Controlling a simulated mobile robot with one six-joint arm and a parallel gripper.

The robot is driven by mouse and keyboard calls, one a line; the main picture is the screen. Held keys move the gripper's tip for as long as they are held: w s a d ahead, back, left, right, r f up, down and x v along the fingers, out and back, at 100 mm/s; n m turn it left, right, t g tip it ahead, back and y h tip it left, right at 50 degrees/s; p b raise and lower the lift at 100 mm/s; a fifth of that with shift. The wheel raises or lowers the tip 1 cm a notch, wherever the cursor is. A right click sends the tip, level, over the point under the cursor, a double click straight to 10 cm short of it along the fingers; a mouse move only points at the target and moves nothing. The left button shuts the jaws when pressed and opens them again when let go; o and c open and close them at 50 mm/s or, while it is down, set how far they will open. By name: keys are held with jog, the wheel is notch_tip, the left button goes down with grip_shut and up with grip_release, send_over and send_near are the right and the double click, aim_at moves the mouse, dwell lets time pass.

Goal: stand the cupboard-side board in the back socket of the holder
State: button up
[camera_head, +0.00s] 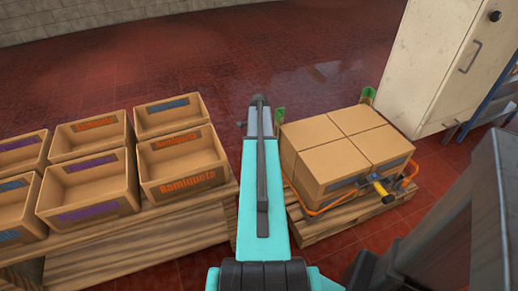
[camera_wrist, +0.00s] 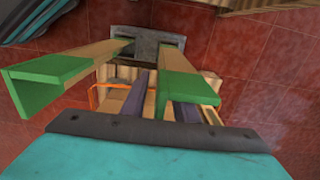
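Two tan boards with green ends stand upright in the wrist view, one at left (camera_wrist: 60,72) and one at right of centre (camera_wrist: 182,86). They run down to a grey holder (camera_wrist: 148,38) with a dark opening. In the head view one green end (camera_head: 280,115) is beside my gripper (camera_head: 260,112), and the cupboard-side one (camera_head: 368,94) is farther right. In the wrist view the two dark fingers of my gripper (camera_wrist: 162,104) are apart, near the right board. Whether they touch it is unclear. Most of the holder is hidden in the head view.
Cardboard boxes (camera_head: 345,148) with an orange frame (camera_head: 312,211) and a yellow-handled tool (camera_head: 380,188) stand on a pallet at right. A white cupboard (camera_head: 425,70) is behind. Open crates (camera_head: 178,172) fill the left bench (camera_head: 150,240). The red floor behind is clear.

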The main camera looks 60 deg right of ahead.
jog(key=shift+r, duration=0.1)
jog(key=shift+r, duration=6.8)
jog(key=shift+s, duration=0.1)
